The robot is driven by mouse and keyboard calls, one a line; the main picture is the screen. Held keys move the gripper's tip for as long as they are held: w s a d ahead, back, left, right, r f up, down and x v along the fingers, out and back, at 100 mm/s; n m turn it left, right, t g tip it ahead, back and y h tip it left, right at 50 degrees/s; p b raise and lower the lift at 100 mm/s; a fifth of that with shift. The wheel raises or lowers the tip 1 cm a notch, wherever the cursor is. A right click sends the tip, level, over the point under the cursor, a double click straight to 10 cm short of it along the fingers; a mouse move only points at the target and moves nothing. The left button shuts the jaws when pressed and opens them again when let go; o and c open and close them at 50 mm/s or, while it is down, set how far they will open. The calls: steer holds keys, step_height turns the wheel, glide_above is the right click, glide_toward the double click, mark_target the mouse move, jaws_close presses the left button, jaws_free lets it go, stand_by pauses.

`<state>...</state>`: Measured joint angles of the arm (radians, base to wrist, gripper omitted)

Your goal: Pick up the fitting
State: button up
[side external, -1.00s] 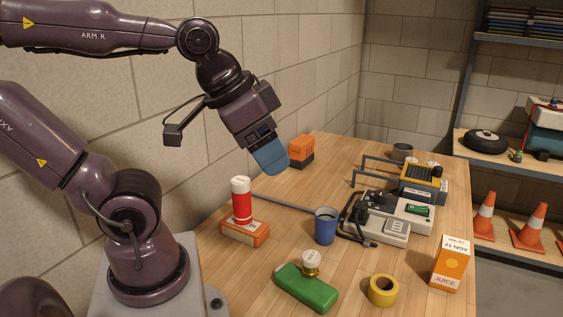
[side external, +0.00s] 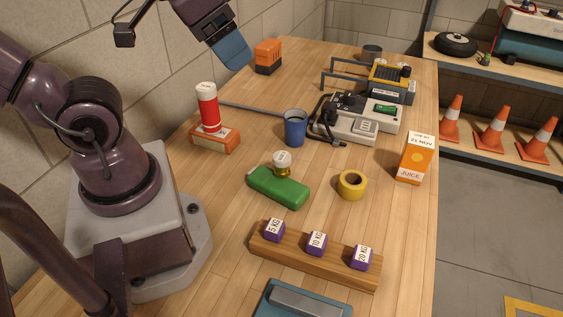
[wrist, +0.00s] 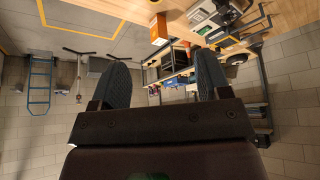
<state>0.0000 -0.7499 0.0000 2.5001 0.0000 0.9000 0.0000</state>
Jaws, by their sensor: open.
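No part is plainly marked as the fitting. A small brass-coloured piece with a white top (side external: 282,163) stands on a green block (side external: 278,188) mid-table in the side view and may be it; I cannot tell. My gripper (side external: 235,55) is at the upper left of the side view, in the air near the wall, well apart from that piece. Its blue fingers overlap each other there. In the wrist view my gripper (wrist: 160,90) shows two fingers spread wide with nothing between them. That piece is not identifiable in the wrist view.
A red bottle (side external: 207,107) on an orange block, a blue cup (side external: 295,127), yellow tape (side external: 352,184), a juice carton (side external: 416,158) and grey equipment (side external: 358,118) crowd the table. A wooden rack (side external: 315,255) holds purple weights at the front. Cones (side external: 493,129) stand on a shelf at right.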

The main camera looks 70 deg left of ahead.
steer(key=m+g+y, duration=0.2)
steer(key=m+y, duration=1)
steer(key=m, duration=1)
glide_toward(281, 162)
steer(key=s, duration=0.6)
steer(key=w+a+f+t, duration=0.1)
steer(key=w+a, duration=0.2)
steer(key=w+a+f+m+t, duration=0.1)
steer(key=w+a+f, duration=0.1)
steer(key=w+a, duration=0.1)
steer(key=w+a+f+m+t, duration=0.1)
steer(key=w+a+f, duration=0.1)
steer(key=w+a, duration=0.1)
steer(key=shift+w+a+f, duration=0.2)
steer(key=shift+w+a, duration=0.05)
steer(key=shift+a, duration=0.35)
